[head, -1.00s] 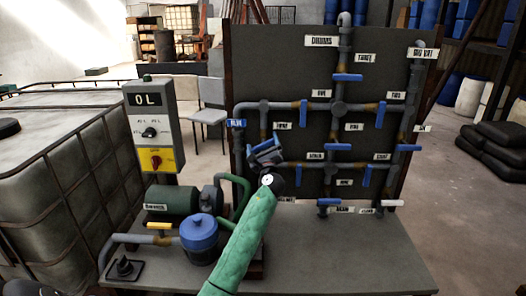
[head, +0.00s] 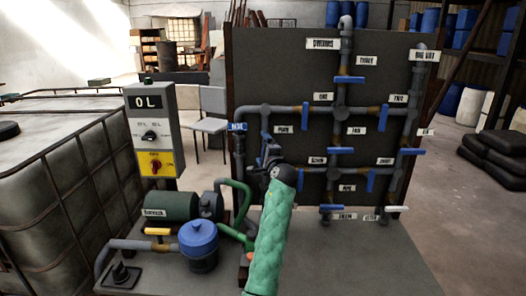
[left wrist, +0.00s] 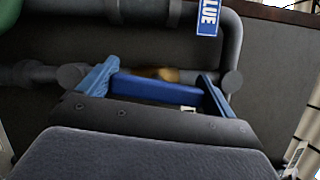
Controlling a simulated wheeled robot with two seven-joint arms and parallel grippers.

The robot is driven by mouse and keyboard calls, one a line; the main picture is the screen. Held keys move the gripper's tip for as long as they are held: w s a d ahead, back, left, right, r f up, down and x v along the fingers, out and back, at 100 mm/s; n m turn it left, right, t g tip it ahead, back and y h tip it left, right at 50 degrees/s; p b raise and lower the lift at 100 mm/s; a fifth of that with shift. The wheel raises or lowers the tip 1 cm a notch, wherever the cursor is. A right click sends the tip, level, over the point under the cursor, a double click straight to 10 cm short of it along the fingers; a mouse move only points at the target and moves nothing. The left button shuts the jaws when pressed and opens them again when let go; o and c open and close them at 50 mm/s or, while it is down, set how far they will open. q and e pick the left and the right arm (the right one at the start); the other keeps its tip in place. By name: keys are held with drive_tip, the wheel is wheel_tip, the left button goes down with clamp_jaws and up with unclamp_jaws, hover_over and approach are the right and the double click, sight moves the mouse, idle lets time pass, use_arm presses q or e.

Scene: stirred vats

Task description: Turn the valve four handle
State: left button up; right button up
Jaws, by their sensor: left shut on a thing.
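The valve board (head: 290,70) stands on the bench with grey pipes and blue handles. A blue handle (left wrist: 160,90) lies between the two fingers of my left gripper (left wrist: 158,88) in the left wrist view. In the head view my left gripper (head: 270,152) is at the left valve under the upper pipe, beside a small label (head: 283,129) too blurred to read surely. It is shut on that handle and mostly hides it. My green-sleeved left arm reaches up from below. My right gripper is not in view.
A horizontal blue handle (head: 341,150) and a vertical one (head: 303,118) are to the right of my gripper. A blue-lidded pot (head: 198,240) and a green motor (head: 171,206) stand at the left. The right bench top (head: 390,260) is clear.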

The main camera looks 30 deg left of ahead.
use_arm(q)
drive_tip(key=shift+f+n+h, duration=0.1)
drive_tip(key=shift+n+h, duration=0.2)
drive_tip(key=shift+n, duration=0.5)
drive_tip(key=shift+f+g, duration=0.1)
drive_tip(key=shift+g, duration=0.2)
drive_tip(key=o, duration=0.7)
drive_tip(key=shift+s, duration=0.1)
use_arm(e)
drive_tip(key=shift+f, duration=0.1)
use_arm(q)
drive_tip(key=shift+s+d, duration=0.15)
drive_tip(key=shift+d, duration=0.1)
drive_tip(key=b+v, duration=0.2)
drive_tip(key=v, duration=0.5)
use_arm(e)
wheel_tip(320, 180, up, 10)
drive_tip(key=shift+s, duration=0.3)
use_arm(q)
drive_tip(key=shift+n, duration=0.4)
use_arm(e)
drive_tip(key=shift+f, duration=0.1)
